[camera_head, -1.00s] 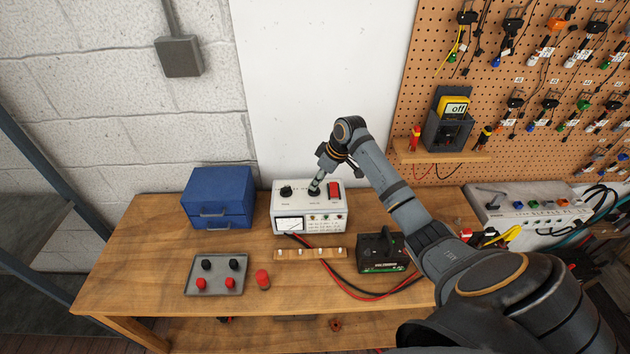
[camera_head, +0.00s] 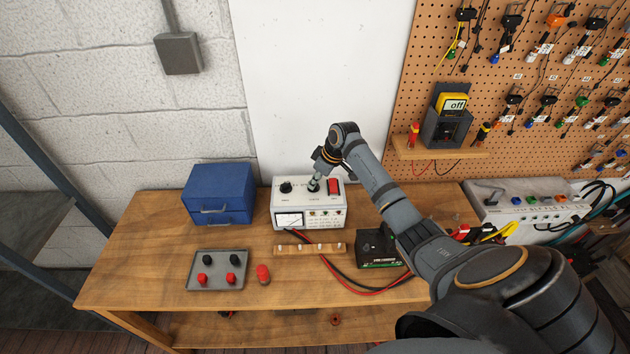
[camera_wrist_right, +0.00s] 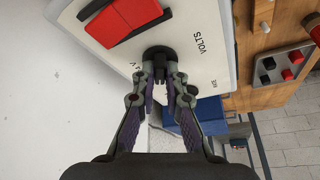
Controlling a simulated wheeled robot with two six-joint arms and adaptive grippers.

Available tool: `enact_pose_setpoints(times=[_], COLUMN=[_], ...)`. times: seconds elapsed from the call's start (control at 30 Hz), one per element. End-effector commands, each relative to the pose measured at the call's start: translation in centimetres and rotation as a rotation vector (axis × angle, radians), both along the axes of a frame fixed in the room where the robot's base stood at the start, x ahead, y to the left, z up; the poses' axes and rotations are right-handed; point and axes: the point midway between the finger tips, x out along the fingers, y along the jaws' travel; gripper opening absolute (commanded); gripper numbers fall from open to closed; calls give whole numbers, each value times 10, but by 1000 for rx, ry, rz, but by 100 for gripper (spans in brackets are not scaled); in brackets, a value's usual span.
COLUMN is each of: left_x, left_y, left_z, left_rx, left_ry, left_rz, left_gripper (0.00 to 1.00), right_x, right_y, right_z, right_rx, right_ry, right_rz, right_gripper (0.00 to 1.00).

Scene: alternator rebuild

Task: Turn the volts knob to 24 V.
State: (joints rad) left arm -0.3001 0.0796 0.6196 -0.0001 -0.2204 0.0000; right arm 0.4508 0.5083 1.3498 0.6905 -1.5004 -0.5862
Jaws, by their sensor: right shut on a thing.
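The white bench tester (camera_head: 335,218) stands at the back of the wooden workbench, with a meter and a red rocker switch (camera_head: 333,187). In the right wrist view, the black volts knob (camera_wrist_right: 158,53) sits beside the printed word VOLTS and the red switch (camera_wrist_right: 125,17). My right gripper (camera_head: 314,187) reaches down onto this knob. In the wrist view my right gripper (camera_wrist_right: 160,72) has its fingertips closed on the knob, one on each side. The fingers partly hide the knob, and its pointer and setting cannot be read. My left gripper is out of view.
A second black knob (camera_head: 286,188) is left of the gripper. A blue drawer box (camera_head: 218,195) stands to the left. A grey tray (camera_head: 217,284) with red and black caps, a red cap (camera_head: 263,274) and a black box (camera_head: 378,250) with cables lie in front.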

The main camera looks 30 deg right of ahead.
Motion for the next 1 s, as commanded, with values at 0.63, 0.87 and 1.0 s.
enact_pose_setpoints(times=[0.63, 0.87, 1.0], left_x=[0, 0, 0], left_y=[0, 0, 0], left_z=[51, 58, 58], left_rx=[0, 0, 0], left_ry=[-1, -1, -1], left_rz=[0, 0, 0], left_gripper=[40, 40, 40], right_x=[-1, 0, 1], right_y=[3, 4, 4], right_z=[6, 3, 2], right_rx=[0, -1, 0], right_ry=[-1, -3, -3], right_rz=[-353, -571, -698], right_gripper=[0, 0, 0])
